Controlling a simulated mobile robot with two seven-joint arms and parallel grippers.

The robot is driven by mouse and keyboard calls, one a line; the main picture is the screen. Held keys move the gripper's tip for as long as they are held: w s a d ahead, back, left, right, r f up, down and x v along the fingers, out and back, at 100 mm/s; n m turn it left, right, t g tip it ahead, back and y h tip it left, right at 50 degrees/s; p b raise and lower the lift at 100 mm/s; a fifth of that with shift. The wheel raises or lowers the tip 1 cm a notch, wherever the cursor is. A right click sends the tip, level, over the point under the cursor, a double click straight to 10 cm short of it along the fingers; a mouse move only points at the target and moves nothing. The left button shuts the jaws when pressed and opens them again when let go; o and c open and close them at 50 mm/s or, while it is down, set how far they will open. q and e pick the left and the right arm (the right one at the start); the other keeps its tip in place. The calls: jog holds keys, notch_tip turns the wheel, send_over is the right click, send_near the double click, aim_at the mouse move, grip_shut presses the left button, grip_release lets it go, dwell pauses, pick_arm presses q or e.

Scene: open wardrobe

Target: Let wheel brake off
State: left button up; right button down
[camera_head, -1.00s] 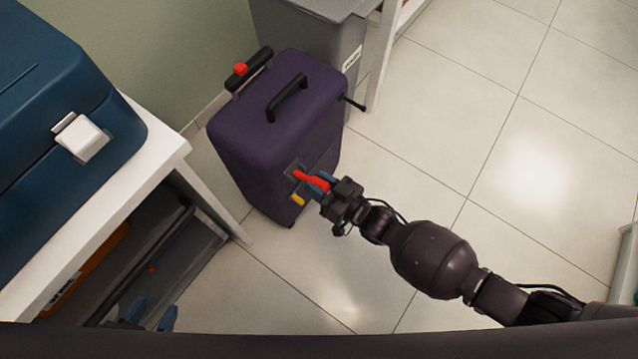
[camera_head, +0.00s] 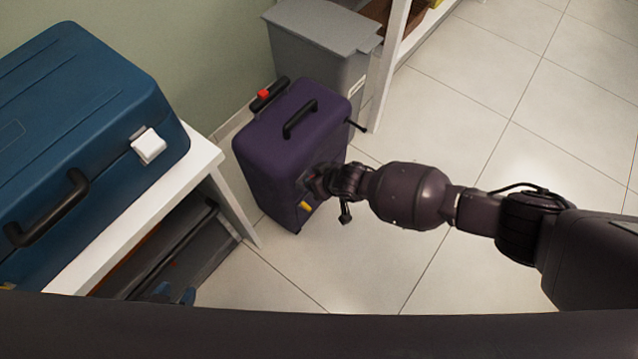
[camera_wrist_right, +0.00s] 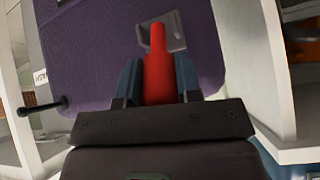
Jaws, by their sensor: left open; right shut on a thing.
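A purple suitcase (camera_head: 265,150) stands upright on the floor. Its red lever (camera_wrist_right: 160,75) sits in a grey bracket (camera_wrist_right: 165,32) on the side panel, seen in the right wrist view. My right gripper (camera_wrist_right: 158,78) is shut on the red lever, one blue finger on each side. In the head view the right gripper is at the suitcase's front side and hides the lever. A yellow part (camera_head: 305,206) shows just below it. My left gripper (camera_head: 174,293) is open, low at the lower left, mostly hidden by a dark edge.
A white shelf (camera_head: 205,165) with a blue case (camera_head: 85,120) stands at left. A grey bin (camera_head: 315,50) is behind the suitcase. A black handle with a red button (camera_head: 264,94) and a black peg (camera_head: 357,126) stick out of the suitcase. Tiled floor is clear at right.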

jog(key=shift+w+a+r+g+h, duration=0.15)
jog(key=shift+w+a+g+h, duration=0.1)
jog(key=shift+g+h, duration=0.2)
dwell(0.3)
jog(key=c, duration=0.8)
grip_release()
